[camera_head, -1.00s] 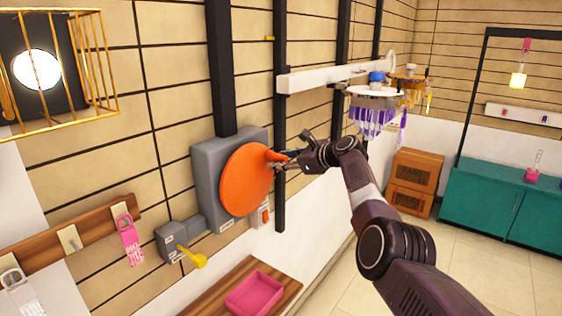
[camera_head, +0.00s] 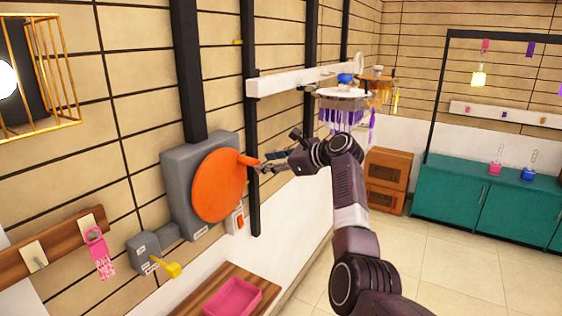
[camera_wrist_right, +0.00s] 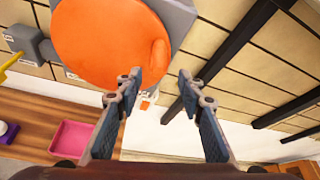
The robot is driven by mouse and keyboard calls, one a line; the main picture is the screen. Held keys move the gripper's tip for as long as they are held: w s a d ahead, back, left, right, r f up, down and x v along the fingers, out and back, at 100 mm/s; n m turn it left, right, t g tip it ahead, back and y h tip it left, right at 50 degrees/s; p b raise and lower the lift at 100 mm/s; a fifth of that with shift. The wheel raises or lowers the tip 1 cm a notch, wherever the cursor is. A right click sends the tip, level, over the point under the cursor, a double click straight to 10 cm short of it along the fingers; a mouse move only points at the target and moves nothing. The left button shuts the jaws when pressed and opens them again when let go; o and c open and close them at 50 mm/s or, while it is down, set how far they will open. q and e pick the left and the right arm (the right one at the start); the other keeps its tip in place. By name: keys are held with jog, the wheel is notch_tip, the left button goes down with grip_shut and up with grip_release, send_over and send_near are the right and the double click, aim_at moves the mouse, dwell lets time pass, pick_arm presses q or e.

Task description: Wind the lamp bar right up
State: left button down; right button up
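An orange crank disc (camera_head: 218,190) sits on a grey wall box (camera_head: 178,172). Its knob-like handle (camera_head: 248,159) sticks out at the upper right of the disc. My right gripper (camera_head: 262,169) is beside the handle. In the right wrist view my right gripper (camera_wrist_right: 159,82) is open, with a gap between its fingers. The handle (camera_wrist_right: 159,54) shows just beyond the fingertips, and the disc (camera_wrist_right: 105,45) fills the upper left. The white lamp bar (camera_head: 295,81) runs along the dark wall rails, with lamps (camera_head: 343,97) at its far end. My left gripper is out of view.
A grey box with a yellow lever (camera_head: 168,267) and a red switch (camera_head: 238,219) are near the disc. A pink tray (camera_head: 233,297) lies on a wooden shelf below. Brown crates (camera_head: 387,181) and teal cabinets (camera_head: 468,201) stand right; the floor between is open.

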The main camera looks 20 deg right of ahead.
jog(key=v, duration=0.5)
jog(key=shift+d, duration=0.1)
